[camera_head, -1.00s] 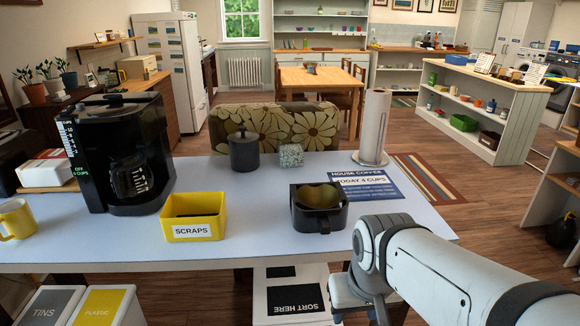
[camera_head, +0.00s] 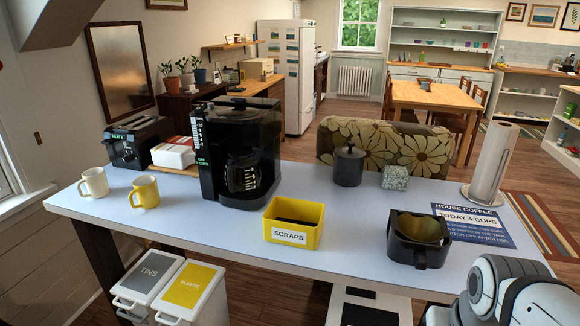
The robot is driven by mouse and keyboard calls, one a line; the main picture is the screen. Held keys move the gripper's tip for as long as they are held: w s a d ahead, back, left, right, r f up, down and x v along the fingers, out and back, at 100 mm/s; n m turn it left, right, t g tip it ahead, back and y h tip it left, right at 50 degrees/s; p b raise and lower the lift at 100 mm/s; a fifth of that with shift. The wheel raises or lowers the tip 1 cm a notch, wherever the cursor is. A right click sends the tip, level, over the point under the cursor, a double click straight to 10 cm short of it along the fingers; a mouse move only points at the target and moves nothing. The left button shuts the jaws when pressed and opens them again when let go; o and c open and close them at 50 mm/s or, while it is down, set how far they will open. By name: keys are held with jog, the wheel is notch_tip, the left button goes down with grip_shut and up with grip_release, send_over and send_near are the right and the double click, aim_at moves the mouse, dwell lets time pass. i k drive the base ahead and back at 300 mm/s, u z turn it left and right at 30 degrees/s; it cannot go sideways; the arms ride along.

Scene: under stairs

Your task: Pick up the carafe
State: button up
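The glass carafe (camera_head: 243,174) sits inside the black coffee maker (camera_head: 212,150) on the left half of the light blue table. It has dark trim and white markings on the glass. The coffee maker has a level scale on its left side and green lettering. My arm (camera_head: 512,292) shows only in part at the lower right corner, well apart from the carafe. My gripper is outside the picture.
The yellow scraps bin (camera_head: 293,222) stands right of the coffee maker. A black filter basket (camera_head: 418,238), black canister (camera_head: 349,165), speckled cube (camera_head: 395,177) and paper roll (camera_head: 491,165) are farther right. Two mugs (camera_head: 145,191) and a toaster (camera_head: 137,142) are left. The front left tabletop is clear.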

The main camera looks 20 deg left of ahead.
aim_at(244, 176)
jog(key=z, duration=0.05)
jog(key=k, duration=1.7)
jog(key=u, duration=1.85)
jog(key=i, duration=2.25)
jog(key=z, duration=1.5)
